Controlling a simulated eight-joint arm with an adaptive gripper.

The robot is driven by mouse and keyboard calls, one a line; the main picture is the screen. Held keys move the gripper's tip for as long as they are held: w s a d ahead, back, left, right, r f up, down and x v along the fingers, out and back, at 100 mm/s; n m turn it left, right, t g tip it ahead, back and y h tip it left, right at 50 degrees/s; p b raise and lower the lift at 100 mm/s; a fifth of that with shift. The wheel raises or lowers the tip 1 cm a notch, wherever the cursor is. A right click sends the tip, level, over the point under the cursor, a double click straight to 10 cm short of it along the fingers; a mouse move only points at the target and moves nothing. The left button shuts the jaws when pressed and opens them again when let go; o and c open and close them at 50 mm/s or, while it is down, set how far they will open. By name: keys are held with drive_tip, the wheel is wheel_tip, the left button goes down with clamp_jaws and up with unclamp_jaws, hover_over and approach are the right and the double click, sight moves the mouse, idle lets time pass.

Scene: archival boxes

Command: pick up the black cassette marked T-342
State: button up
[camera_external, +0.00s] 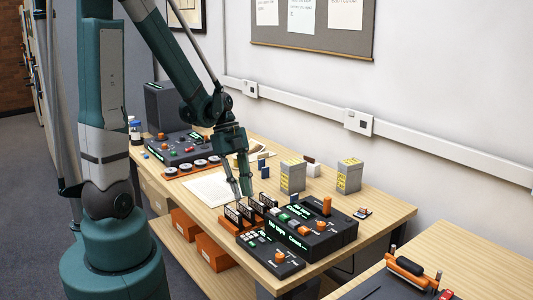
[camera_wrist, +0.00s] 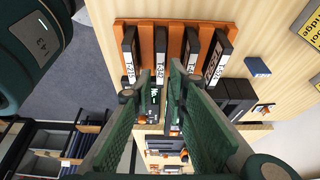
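Several black cassettes with white labels stand on edge in an orange rack (camera_wrist: 146,25) in the wrist view. The labels are small and turned sideways, so I cannot read for sure which is T-342. My gripper (camera_wrist: 164,71) is open, its two green fingers apart. The second cassette from the left (camera_wrist: 161,45) lines up with the gap between the fingertips; contact is not visible. In the external view my gripper (camera_external: 244,192) points down close over the cassettes (camera_external: 233,215), partly hiding them.
A dark console (camera_external: 318,240) with an orange handle stands right of the rack. Yellow-labelled grey boxes (camera_external: 292,176) stand behind, near the wall. Another dark console (camera_external: 180,150) is at the table's far left. White paper (camera_external: 210,188) lies on the table left of my gripper.

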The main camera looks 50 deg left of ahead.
sight(245, 205)
drive_tip(key=shift+d+f, duration=0.15)
drive_tip(key=shift+f, duration=0.15)
drive_tip(key=shift+f, duration=0.1)
drive_tip(key=shift+b+x, duration=0.85)
drive_tip(key=shift+x, duration=1.65)
drive_tip(key=shift+f, duration=0.2)
clamp_jaws()
